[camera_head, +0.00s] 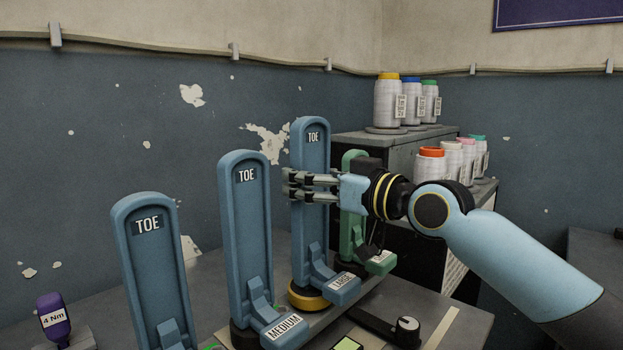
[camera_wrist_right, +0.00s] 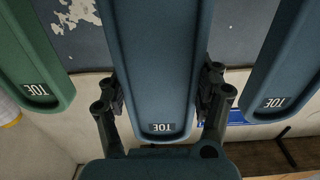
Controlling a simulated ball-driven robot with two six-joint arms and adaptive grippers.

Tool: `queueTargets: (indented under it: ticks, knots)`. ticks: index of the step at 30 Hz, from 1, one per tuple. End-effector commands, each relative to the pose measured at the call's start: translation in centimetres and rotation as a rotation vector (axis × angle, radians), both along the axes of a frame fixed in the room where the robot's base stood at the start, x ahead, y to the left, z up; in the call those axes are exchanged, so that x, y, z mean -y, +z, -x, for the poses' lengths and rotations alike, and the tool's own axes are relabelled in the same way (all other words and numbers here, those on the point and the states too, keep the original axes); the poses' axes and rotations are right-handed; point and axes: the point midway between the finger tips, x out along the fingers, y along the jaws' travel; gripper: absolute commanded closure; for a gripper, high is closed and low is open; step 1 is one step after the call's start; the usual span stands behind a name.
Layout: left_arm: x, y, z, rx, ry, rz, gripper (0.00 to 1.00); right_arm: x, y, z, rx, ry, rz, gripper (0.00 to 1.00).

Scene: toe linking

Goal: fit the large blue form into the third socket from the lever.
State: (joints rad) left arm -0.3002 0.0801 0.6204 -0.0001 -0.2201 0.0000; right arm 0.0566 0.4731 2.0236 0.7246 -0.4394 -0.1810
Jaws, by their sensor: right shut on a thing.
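The large blue form (camera_head: 311,158), marked TOE and LARGE, stands upright over a yellow ring (camera_head: 307,300). I cannot tell whether it is fully seated there. My right gripper (camera_head: 294,186) is shut on its upper part, with fingers across its sides. In the right wrist view the large blue form (camera_wrist_right: 160,60) lies between the two fingers. The medium blue form (camera_head: 245,215) stands to its left on a dark base, and another blue form (camera_head: 152,270) stands further left. A green form (camera_head: 352,225) stands to the right, partly behind my gripper. My left gripper is not in view.
The black lever (camera_head: 385,325) with a round knob lies in front of the forms, beside a lit green panel (camera_head: 348,344). Thread cones (camera_head: 388,101) stand on a dark cabinet (camera_head: 372,146) behind. A purple bottle (camera_head: 54,320) stands at the left front.

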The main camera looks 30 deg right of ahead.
Motion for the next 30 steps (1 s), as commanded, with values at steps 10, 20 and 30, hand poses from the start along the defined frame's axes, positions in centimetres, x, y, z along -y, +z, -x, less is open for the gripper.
queueTargets:
  ticks: [10, 20, 30]
  knots:
    - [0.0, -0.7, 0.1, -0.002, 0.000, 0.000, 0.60, 0.0, -0.7, 0.0, 0.003, 0.000, -0.001, 0.26]
    - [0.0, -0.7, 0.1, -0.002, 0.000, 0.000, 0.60, 0.0, -0.7, 0.0, 0.001, 0.000, 0.000, 0.05]
    - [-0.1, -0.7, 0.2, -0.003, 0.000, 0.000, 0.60, 0.8, -1.0, 2.6, -0.004, 0.002, 0.008, 0.05]
